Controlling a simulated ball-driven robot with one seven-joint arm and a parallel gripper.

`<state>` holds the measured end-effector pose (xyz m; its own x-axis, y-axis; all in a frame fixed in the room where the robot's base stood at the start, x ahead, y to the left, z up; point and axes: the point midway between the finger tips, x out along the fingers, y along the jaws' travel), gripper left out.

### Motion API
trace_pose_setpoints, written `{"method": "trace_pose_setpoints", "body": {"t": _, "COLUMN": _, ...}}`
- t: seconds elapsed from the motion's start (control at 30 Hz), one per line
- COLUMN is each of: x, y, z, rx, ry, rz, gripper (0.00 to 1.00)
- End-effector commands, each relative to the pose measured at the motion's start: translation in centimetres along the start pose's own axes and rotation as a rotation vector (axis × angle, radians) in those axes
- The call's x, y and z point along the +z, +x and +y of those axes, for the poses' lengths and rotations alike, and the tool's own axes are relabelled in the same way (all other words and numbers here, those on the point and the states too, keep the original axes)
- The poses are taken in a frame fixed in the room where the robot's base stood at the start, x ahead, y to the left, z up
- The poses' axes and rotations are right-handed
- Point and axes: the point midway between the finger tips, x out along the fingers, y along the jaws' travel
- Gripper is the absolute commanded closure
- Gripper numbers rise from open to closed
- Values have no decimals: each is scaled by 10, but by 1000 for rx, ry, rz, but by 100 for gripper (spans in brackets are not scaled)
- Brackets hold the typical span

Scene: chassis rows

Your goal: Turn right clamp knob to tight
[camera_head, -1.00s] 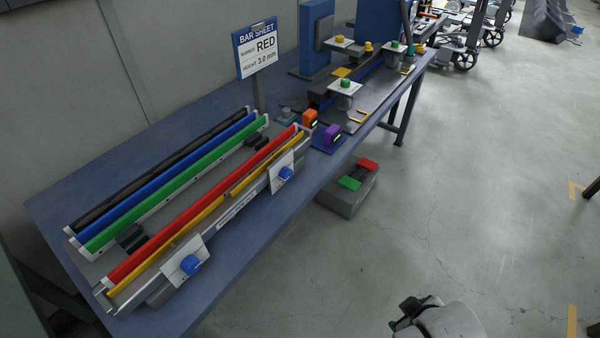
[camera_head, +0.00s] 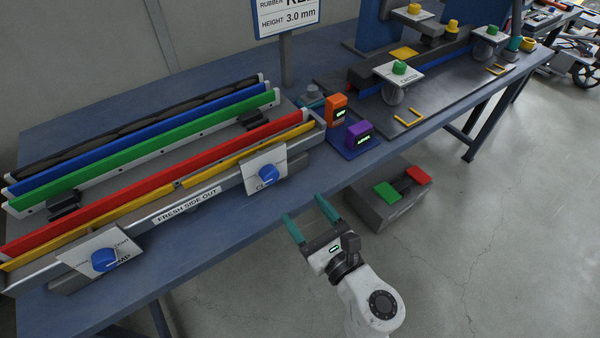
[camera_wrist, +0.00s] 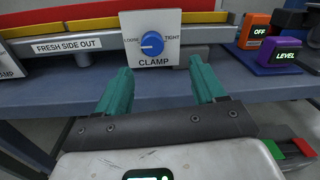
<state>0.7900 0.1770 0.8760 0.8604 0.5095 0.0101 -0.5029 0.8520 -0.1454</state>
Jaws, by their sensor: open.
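The right clamp knob (camera_head: 268,173) is a blue dial on a white plate (camera_head: 251,176) at the bench's front edge. In the wrist view the knob (camera_wrist: 152,43) sits between the words LOOSE and TIGHT, above CLAMP. Its pale pointer mark appears to face the LOOSE side. My gripper (camera_head: 303,207) is open and empty, with two teal fingers apart. It is in front of the knob and to its right in the head view. In the wrist view the fingers (camera_wrist: 160,64) are below the knob, one on each side, not touching it.
The left clamp knob (camera_head: 105,259) is on a similar plate. Red (camera_head: 200,179) and yellow bars lie along the fixture. An orange device (camera_head: 337,108) and a purple one (camera_head: 359,133) stand right of it. A grey pedal box (camera_head: 390,205) is on the floor.

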Motion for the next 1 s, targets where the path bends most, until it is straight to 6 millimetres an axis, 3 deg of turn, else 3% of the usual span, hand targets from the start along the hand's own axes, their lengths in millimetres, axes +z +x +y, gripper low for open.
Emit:
{"method": "trace_pose_setpoints", "body": {"t": 0.1, "x": -5, "y": 5, "z": 16, "rx": 57, "ry": -73, "rz": 0, "gripper": 31}}
{"method": "trace_pose_setpoints", "body": {"t": 0.27, "x": -4, "y": 19, "z": 18, "rx": 65, "ry": -83, "rz": -2, "gripper": 31}}
{"method": "trace_pose_setpoints", "body": {"t": 0.7, "x": -5, "y": 93, "z": 22, "rx": 63, "ry": -78, "rz": -2, "gripper": 31}}
{"method": "trace_pose_setpoints", "body": {"t": 1.0, "x": -5, "y": 111, "z": 23, "rx": 61, "ry": -77, "rz": -1, "gripper": 31}}
